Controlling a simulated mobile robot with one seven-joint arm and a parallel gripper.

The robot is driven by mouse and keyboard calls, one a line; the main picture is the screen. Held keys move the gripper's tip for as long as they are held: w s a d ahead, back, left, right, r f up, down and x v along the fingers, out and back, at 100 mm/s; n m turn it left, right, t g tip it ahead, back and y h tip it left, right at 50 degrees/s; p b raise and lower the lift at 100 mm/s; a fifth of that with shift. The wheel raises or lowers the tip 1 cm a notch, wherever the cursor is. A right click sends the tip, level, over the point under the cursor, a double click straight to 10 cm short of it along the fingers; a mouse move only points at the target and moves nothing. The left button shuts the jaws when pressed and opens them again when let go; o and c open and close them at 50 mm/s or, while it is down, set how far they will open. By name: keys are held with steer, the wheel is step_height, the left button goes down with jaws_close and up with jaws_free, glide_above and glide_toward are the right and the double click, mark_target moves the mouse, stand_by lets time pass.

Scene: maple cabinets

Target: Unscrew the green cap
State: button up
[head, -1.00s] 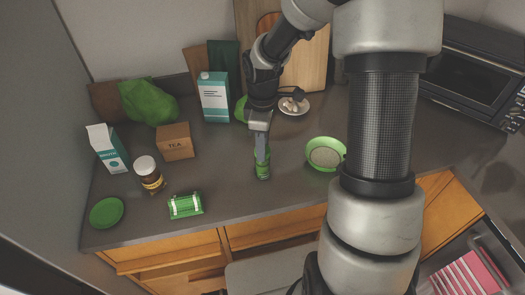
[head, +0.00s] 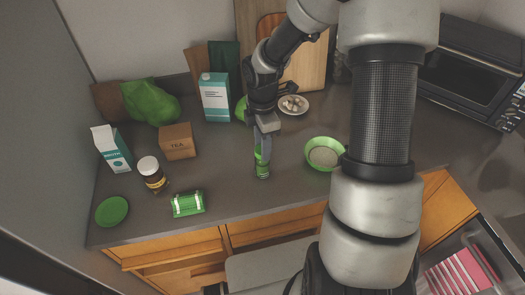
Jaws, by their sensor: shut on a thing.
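A small green container (head: 263,171) stands upright near the front edge of the counter, left of the green bowl. Its green cap (head: 258,152) is at its top, partly hidden behind a grey finger. My gripper (head: 263,150) points down from above and is shut on the cap. The far finger is mostly hidden. I cannot tell whether the cap has lifted from the container.
A green bowl (head: 324,153) stands to the right. A carton (head: 214,97) stands behind. The counter around the container is clear.

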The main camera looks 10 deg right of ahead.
steer(key=shift+r, duration=0.1)
steer(key=shift+r, duration=2.05)
